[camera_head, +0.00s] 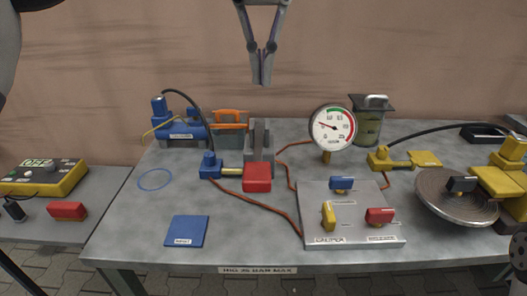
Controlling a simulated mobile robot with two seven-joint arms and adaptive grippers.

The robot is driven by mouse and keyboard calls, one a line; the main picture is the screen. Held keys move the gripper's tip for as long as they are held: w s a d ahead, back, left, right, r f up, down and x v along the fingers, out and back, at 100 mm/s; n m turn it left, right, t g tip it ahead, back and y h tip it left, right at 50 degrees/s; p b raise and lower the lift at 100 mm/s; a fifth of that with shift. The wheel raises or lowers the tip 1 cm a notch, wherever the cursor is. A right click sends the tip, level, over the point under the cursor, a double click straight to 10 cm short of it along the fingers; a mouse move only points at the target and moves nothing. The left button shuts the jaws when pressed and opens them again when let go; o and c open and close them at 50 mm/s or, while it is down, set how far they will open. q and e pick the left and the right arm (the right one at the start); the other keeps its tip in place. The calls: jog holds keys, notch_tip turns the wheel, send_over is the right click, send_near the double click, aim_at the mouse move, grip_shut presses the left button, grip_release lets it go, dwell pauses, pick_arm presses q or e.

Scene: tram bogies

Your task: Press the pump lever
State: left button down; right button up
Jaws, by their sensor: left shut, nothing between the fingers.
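A red pad (257,177), which looks like the end of the pump lever, sits in front of a grey upright bracket (261,140) near the middle of the table. A blue fitting (210,165) with a pale rod stands just left of the pad. My left gripper (262,80) hangs at the top centre, fingers pointing down, shut and empty. In the picture it is well above the bracket and pad, touching nothing. My right gripper does not show.
A round gauge (332,128) stands behind a grey valve panel (355,237) with blue, yellow and red handles. A brake disc (456,207) is at the right. Red hoses cross the table. A blue square (187,230) lies front left, with bare table around it.

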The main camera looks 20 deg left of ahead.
aim_at(262, 170)
pick_arm(q)
jog(key=shift+f, duration=0.1)
jog(key=f, duration=0.4)
jog(key=s+f+p, duration=0.1)
jog(key=f, duration=0.8)
jog(key=shift+s+d+f+p, duration=0.3)
jog(key=shift+s+f+p, duration=0.05)
jog(key=shift+s, duration=0.05)
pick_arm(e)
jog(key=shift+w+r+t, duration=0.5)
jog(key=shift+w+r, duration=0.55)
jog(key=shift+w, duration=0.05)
pick_arm(q)
jog(key=shift+f, duration=0.1)
